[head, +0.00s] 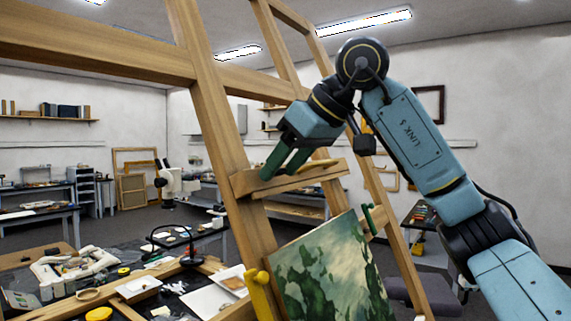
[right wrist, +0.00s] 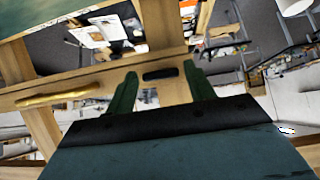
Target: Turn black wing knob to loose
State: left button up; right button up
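The black wing knob (right wrist: 160,73) shows in the right wrist view as a short dark bar on the wooden easel part. It lies between the two green fingertips of my right gripper (right wrist: 160,69), with a gap on each side. The gripper is open and does not appear to touch it. In the head view my right gripper (head: 276,172) is at the small wooden ledge of the easel (head: 325,178), by the upright; the knob is hidden there. My left gripper is in neither view.
A gilt piece (head: 317,164) lies on the ledge. A cluttered worktable (head: 45,258) is at lower left.

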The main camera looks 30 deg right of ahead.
jog(key=shift+o, duration=0.8)
jog(key=v, duration=1.3)
jog(key=shift+s, duration=0.15)
jog(key=shift+r, duration=0.1)
